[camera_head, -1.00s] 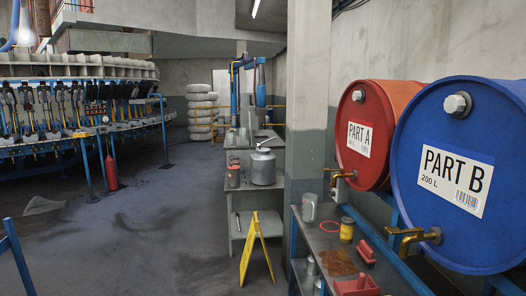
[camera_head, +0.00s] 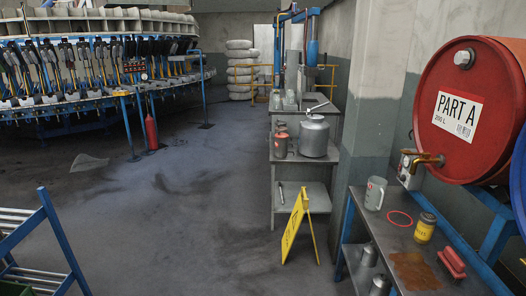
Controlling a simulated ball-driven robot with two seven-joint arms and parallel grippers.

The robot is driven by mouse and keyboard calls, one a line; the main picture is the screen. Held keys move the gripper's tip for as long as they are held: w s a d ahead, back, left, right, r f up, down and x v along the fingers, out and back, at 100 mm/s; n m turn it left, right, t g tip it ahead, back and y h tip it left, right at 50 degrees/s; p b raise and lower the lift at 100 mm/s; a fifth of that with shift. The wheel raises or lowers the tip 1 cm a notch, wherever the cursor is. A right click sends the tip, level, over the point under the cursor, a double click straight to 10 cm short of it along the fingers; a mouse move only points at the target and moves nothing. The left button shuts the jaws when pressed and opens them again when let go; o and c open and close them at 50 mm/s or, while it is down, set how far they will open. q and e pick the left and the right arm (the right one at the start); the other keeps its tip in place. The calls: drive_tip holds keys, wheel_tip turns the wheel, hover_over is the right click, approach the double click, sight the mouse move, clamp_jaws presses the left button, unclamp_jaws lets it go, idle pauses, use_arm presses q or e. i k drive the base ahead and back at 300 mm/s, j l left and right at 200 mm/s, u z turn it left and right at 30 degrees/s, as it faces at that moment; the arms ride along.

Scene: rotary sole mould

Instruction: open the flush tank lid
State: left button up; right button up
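A grey metal tank (camera_head: 314,138) with a rounded body stands upright on a grey bench in the middle right of the head view. I take it to be the flush tank. Its lid (camera_head: 314,118) sits on top and appears shut. A thin light bar or handle shows just above the lid; I cannot tell how it is fixed. Neither of my grippers is in view.
Red-grey cans (camera_head: 280,144) stand left of the tank. A yellow folding sign (camera_head: 296,226) stands on the floor before the bench (camera_head: 300,162). A red drum (camera_head: 463,110) and a bench with a mug (camera_head: 375,193) are at right. Open floor lies left of centre.

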sight(311, 116)
drive_tip(key=i+z, duration=0.1)
drive_tip(key=i, duration=0.75)
drive_tip(key=i+j+z, duration=0.1)
drive_tip(key=i, duration=0.7)
drive_tip(key=i+j+z, duration=0.1)
drive_tip(key=i, duration=0.75)
